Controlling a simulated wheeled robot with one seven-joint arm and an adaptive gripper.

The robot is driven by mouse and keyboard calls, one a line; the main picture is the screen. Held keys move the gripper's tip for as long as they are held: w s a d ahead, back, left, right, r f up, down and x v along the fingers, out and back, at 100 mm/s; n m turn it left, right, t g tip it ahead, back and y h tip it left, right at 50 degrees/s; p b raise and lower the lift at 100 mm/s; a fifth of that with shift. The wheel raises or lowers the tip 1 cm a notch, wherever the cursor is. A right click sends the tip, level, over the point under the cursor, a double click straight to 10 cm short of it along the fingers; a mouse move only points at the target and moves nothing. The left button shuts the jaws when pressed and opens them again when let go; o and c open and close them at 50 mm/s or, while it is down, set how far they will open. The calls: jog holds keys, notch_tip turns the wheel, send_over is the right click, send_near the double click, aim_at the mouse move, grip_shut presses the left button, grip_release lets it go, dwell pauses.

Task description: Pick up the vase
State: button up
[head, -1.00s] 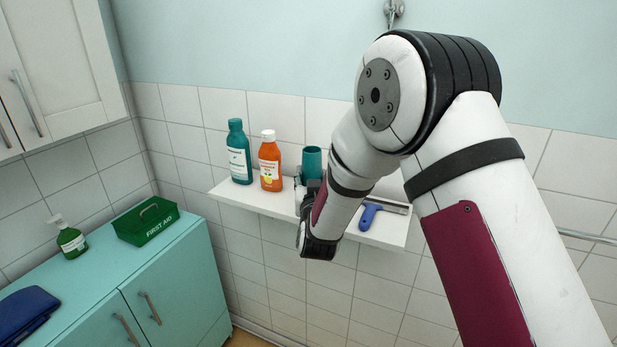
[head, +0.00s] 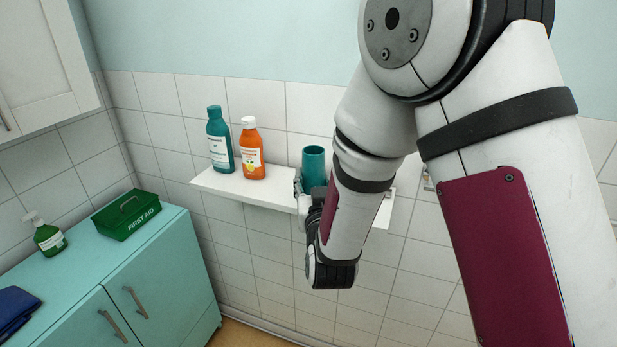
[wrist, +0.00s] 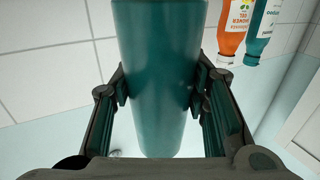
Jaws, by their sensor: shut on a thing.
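The vase is a plain teal cylinder (head: 314,168) at the shelf in the head view, with its top opening showing. In the wrist view the vase (wrist: 158,75) stands large in the middle. My gripper (wrist: 160,90) has a finger pad against each side of it and is shut on it. In the head view my gripper (head: 309,194) and arm hide the vase's lower part, so I cannot tell whether it still touches the shelf.
The white wall shelf (head: 244,188) holds a teal bottle (head: 220,142) and an orange bottle (head: 251,150) left of the vase. A green first aid box (head: 127,214) and a green pump bottle (head: 48,238) stand on the teal cabinet (head: 150,262).

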jog(key=shift+s+d+r, duration=0.1)
jog(key=shift+s+d, duration=0.3)
jog(key=shift+s, duration=0.4)
jog(key=shift+s, duration=0.1)
dwell(0.3)
